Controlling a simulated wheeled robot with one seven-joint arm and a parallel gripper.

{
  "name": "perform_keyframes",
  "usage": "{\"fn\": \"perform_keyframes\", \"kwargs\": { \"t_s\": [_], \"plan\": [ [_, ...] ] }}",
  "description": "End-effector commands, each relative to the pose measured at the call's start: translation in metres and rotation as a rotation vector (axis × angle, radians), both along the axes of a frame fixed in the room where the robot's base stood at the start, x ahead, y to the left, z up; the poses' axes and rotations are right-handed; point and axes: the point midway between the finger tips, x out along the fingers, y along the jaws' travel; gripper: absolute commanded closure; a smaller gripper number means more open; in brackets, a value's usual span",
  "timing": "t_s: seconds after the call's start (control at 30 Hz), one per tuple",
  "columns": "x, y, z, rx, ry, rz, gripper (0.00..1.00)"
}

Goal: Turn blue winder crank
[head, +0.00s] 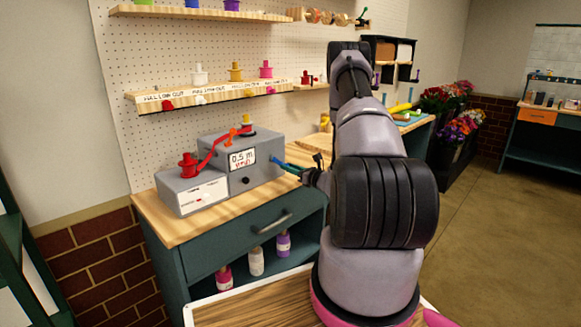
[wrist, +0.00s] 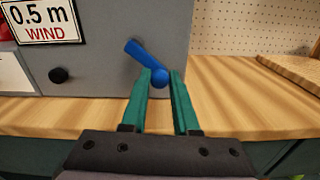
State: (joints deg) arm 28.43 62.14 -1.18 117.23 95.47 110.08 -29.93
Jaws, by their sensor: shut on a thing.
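The blue winder crank (wrist: 140,52) sticks out from the side of the grey winder (wrist: 105,60) in the wrist view. Its arm slants down to the right and ends in a round blue knob. My gripper (wrist: 162,82) has its two green fingers closed on either side of that knob. In the head view the grey winder (head: 262,160) stands on the wooden counter, with my gripper (head: 284,166) at its right side. The small sign (wrist: 39,20) on the winder reads "0.5 m WIND". My forearm hides part of the counter in the head view.
A red spool (head: 187,166) stands on the winder's lower left part, with red ribbon running up to the right. The counter (wrist: 235,90) is clear right of the crank. A pegboard with spool shelves (head: 215,96) rises behind. Bottles (head: 256,260) stand below the drawer.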

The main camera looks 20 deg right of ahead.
Motion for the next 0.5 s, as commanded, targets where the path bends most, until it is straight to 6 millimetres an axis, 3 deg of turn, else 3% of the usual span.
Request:
{"fn": "perform_keyframes", "kwargs": {
  "t_s": [0.5],
  "plan": [
    [-0.007, 0.016, -0.015, 0.46, 0.168, -0.002, 1.0]
  ]
}}
